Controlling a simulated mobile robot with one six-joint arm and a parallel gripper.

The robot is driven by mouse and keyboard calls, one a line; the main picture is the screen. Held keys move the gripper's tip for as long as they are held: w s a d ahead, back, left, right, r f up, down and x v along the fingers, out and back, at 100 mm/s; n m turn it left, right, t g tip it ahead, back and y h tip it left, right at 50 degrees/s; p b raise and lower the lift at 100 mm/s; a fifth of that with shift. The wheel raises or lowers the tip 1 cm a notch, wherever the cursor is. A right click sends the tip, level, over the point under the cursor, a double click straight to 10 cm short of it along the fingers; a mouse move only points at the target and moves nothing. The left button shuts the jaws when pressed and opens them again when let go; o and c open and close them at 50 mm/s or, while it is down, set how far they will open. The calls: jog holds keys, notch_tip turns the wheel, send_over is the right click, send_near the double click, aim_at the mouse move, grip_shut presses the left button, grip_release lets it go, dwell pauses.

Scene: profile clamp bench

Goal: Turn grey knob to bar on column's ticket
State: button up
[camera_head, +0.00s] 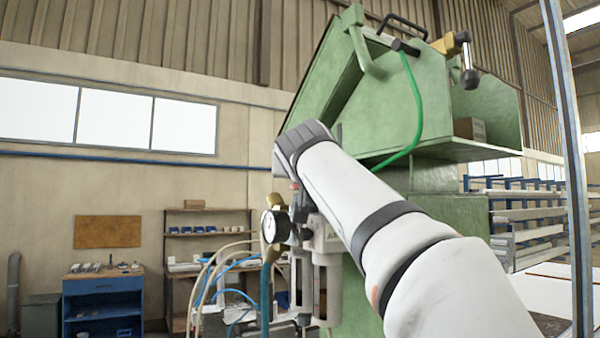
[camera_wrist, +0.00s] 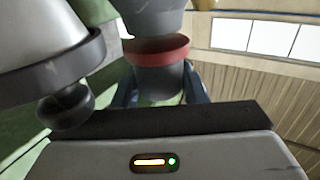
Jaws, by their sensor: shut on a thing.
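The grey knob (camera_wrist: 158,82) with a red ring shows in the wrist view. My gripper (camera_wrist: 160,92) is shut on it, with a bluish finger on each side. In the head view my arm hides the fingers and most of the knob; a bit of red shows under my wrist. The knob sits on top of the regulator unit (camera_head: 327,240) on the green column (camera_head: 355,300). I cannot make out the column's ticket.
Blue and pale hoses (camera_head: 222,285) hang left of the regulator. A green machine housing (camera_head: 430,100) with a green hose (camera_head: 415,110) is above my arm. In the wrist view a large grey round part (camera_wrist: 45,50) with a dark rim is close on the left.

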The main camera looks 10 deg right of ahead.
jog(key=o, duration=1)
jog(key=shift+c, duration=0.2)
jog(key=shift+s, duration=0.2)
jog(key=b+v, duration=0.3)
jog(key=v, duration=0.4)
jog(key=shift+s, duration=0.25)
